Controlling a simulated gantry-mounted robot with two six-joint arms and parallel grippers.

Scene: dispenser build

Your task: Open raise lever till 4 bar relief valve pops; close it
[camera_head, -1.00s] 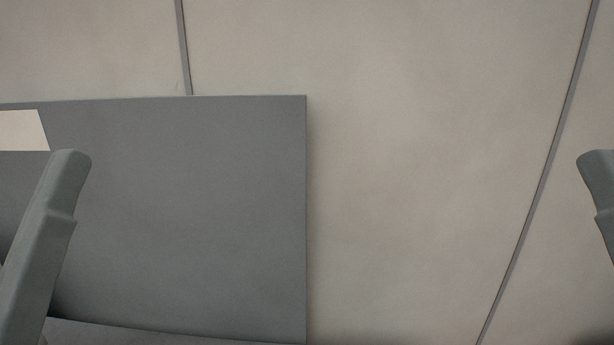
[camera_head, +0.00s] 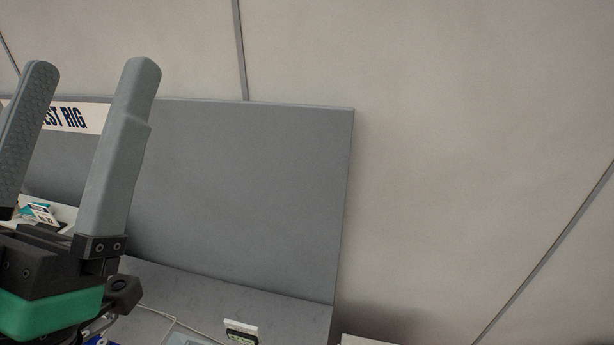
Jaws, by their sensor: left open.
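My left gripper (camera_head: 88,80) is at the left of the head view, with its two grey fingers pointing up. The fingers stand apart with nothing between them. Its dark and green body is at the lower left. A grey panel (camera_head: 245,195) stands behind it, with a white sign strip (camera_head: 88,117) whose visible letters read "EST RIG". The left finger and the gripper cover part of the sign. No raise lever or relief valve shows. My right gripper is out of the frame.
A grey bench top (camera_head: 285,297) runs along the panel's foot. A small white and black device (camera_head: 241,332) sits near its front, with a thin pale cable to its left. Small white and teal items (camera_head: 40,213) lie behind the gripper. The beige wall (camera_head: 460,150) at right is bare.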

